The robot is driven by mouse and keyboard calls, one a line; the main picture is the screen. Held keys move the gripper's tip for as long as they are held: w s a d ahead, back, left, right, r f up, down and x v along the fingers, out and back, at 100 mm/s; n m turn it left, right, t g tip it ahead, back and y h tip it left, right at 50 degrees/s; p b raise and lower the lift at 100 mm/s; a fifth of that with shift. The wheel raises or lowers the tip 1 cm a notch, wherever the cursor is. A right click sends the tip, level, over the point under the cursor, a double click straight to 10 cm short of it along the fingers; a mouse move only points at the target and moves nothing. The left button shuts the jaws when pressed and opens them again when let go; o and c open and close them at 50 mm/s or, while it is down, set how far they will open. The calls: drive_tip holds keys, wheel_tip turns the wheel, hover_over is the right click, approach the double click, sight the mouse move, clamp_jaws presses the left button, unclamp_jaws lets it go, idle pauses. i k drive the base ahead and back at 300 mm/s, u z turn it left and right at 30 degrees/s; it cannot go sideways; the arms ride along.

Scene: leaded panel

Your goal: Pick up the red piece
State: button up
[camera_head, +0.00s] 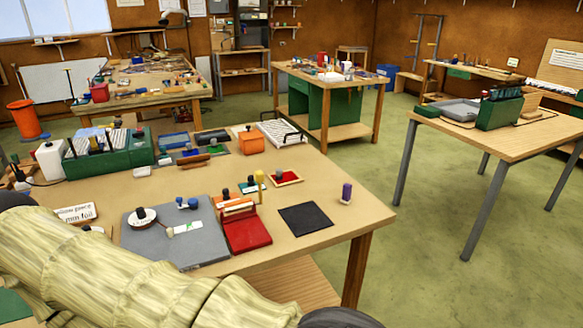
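A small flat red piece (287,180) with a dark knob on it lies on the bench (330,165), right of the middle of the work area. A larger red tray-like item (248,238) stands nearer to me, beside a grey board (150,243). I cannot tell for certain which of the two is the task's red piece. My arm, in a pale wrinkled cover, crosses the lower left of the view. My gripper is not visible, and nothing is seen touching either red thing.
A black square (306,219) and a purple-topped peg (346,193) are to the right. A yellow-topped peg (259,188) stands close left of the small red piece. A green rack (110,155) and an orange box (251,142) are farther back. The bench's right corner is mostly clear.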

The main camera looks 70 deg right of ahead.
sight(279, 177)
drive_tip(key=u, duration=0.05)
drive_tip(key=k, duration=0.75)
drive_tip(key=z, duration=1.7)
